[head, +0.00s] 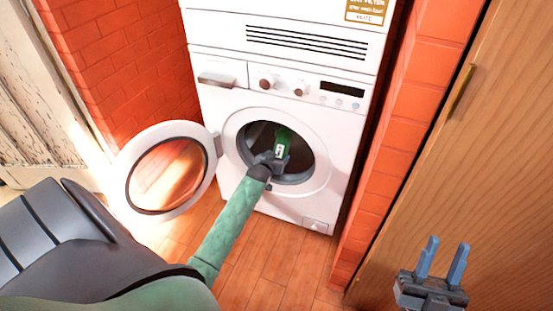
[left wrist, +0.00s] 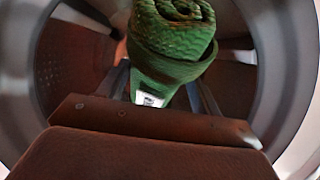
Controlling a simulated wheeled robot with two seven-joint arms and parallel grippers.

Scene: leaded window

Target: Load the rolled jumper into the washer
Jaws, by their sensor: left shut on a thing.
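The washer (head: 215,125) is white, and its round door (head: 120,172) stands open to the left. The rolled jumper (head: 285,135) is green with a white label and is at the drum opening (head: 305,160). My left gripper (head: 279,157) reaches into the opening and is shut on the jumper. In the left wrist view the jumper (left wrist: 172,40) stands between the fingers (left wrist: 160,92), its spiral end up, with the drum wall around it. The fingertips are partly hidden behind the gripper body and jumper. My right gripper (head: 441,262) is open and empty at the lower right.
A second white appliance (head: 300,18) with a slotted vent sits above the washer. Brick walls (head: 130,50) flank both machines. A wooden door or panel (head: 480,170) stands on the right. The plank floor (head: 275,250) in front is clear.

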